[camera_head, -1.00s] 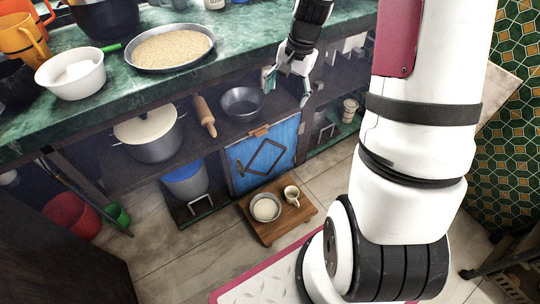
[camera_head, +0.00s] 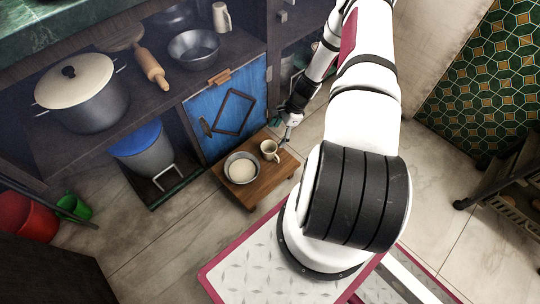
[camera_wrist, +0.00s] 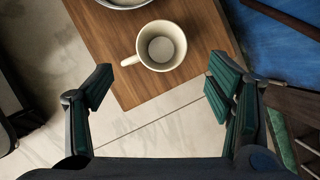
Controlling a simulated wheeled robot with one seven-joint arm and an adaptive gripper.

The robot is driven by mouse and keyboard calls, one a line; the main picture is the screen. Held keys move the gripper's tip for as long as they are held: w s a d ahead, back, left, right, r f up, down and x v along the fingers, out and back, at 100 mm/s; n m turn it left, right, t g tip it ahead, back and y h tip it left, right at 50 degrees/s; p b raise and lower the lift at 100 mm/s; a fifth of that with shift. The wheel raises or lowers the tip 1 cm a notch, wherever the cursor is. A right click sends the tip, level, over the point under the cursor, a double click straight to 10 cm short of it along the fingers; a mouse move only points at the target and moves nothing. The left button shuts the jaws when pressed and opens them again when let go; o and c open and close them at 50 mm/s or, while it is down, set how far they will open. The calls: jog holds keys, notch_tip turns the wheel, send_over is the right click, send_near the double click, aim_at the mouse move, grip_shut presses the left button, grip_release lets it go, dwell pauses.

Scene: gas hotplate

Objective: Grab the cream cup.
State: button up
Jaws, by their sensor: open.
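The cream cup (camera_head: 269,150) stands upright on a low wooden stool (camera_head: 246,198), next to a metal bowl (camera_head: 241,168) with pale contents. In the wrist view the cup (camera_wrist: 160,46) is seen from above, empty, with its handle toward the lower left, near the corner of the stool top (camera_wrist: 205,28). My gripper (camera_head: 288,141) is just right of the cup in the head view. In the wrist view my gripper (camera_wrist: 155,90) is open and empty, its fingers apart, with the cup ahead between their lines and not touched.
A blue cabinet door (camera_head: 228,110) stands behind the stool. A shelf with a lidded pot (camera_head: 82,92), a rolling pin (camera_head: 152,68) and a dark bowl (camera_head: 194,48) is at upper left. Tiled floor (camera_head: 150,225) is clear left of the stool.

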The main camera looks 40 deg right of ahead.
jog(key=b, duration=0.3)
send_over(267, 151)
jog(key=s, duration=0.3)
jog(key=f, duration=0.7)
jog(key=shift+w+f, duration=0.1)
jog(key=shift+w, duration=0.1)
jog(key=shift+b+x, duration=1.55)
jog(key=shift+x, duration=1.05)
jog(key=shift+d, duration=0.15)
jog(key=shift+c, duration=0.3)
jog(key=c, duration=1.3)
